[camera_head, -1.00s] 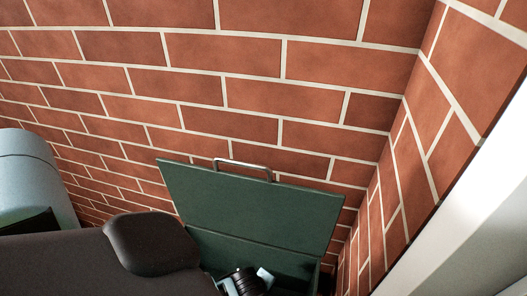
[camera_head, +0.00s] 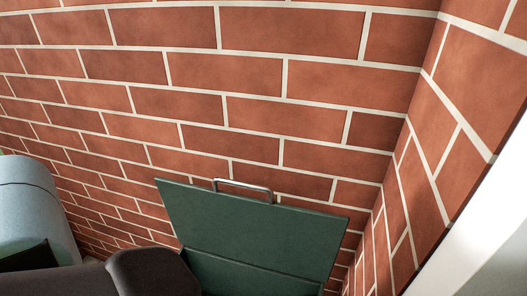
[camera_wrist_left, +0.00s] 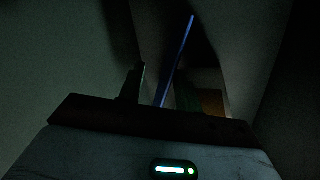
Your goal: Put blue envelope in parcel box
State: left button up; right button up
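The green parcel box stands against the brick wall in the head view, its green lid (camera_head: 255,225) raised with a metal handle on top. Only the upper part of the box shows; its inside is below the picture edge. The left wrist view is dark, with pale walls close on both sides. There, my left gripper (camera_wrist_left: 160,77) has its fingers apart. The blue envelope (camera_wrist_left: 179,55) shows as a thin tilted blue strip between them, with a gap to the left finger. Whether it touches the right finger is unclear. My right gripper is in neither view.
A brick wall (camera_head: 250,110) rises behind the box, and another meets it in a corner at the right. A white surface (camera_head: 480,245) fills the lower right. My own arm covers the lower left.

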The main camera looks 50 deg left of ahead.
pick_arm(q)
jog(key=p+v, duration=0.5)
jog(key=v, duration=0.7)
jog(key=shift+r, duration=0.2)
